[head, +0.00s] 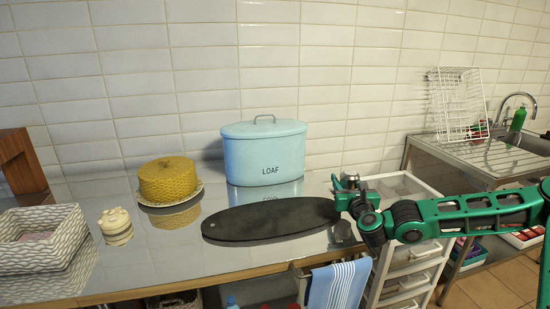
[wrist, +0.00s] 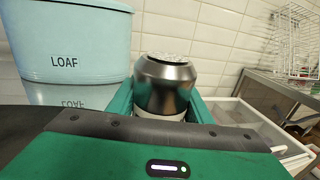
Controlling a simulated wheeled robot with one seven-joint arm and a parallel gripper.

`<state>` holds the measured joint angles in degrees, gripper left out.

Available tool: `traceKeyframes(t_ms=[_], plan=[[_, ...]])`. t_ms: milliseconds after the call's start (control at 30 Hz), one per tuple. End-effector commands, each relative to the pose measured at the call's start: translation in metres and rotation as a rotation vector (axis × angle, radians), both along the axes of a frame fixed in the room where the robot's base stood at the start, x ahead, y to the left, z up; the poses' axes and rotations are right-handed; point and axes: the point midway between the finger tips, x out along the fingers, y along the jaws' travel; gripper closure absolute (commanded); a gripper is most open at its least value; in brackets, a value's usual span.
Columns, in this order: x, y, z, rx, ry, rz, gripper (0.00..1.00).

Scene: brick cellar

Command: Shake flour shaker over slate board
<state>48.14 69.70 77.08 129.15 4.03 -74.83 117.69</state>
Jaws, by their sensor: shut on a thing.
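The slate board (head: 270,219) is a long dark oval lying flat on the shiny steel counter in the head view. No flour shows on it. My gripper (head: 350,187) is at the board's right end in that view. It is shut on the flour shaker (wrist: 166,86), a dark metallic shaker with a pale lower part and a light top, between my green fingers in the wrist view. The shaker (head: 349,176) also shows small above the fingers in the head view and looks roughly upright. Its height above the counter is hard to tell.
A pale blue LOAF bin (head: 265,155) stands behind the board. A yellow cake cover (head: 168,180), a cream jar (head: 116,226) and a woven basket (head: 40,239) stand to the left. A white drawer cart (head: 412,254) and a sink with a dish rack (head: 459,104) are right.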

Motion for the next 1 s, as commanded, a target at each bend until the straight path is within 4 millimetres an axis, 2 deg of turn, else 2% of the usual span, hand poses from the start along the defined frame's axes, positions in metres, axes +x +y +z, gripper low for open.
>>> traceKeyframes(t_ms=[600, 1000], plan=[[-0.003, 0.084, 0.022, 0.010, 0.006, 0.048, 0.80], [-0.017, 0.168, 0.062, 0.000, 0.001, 0.064, 0.80]])
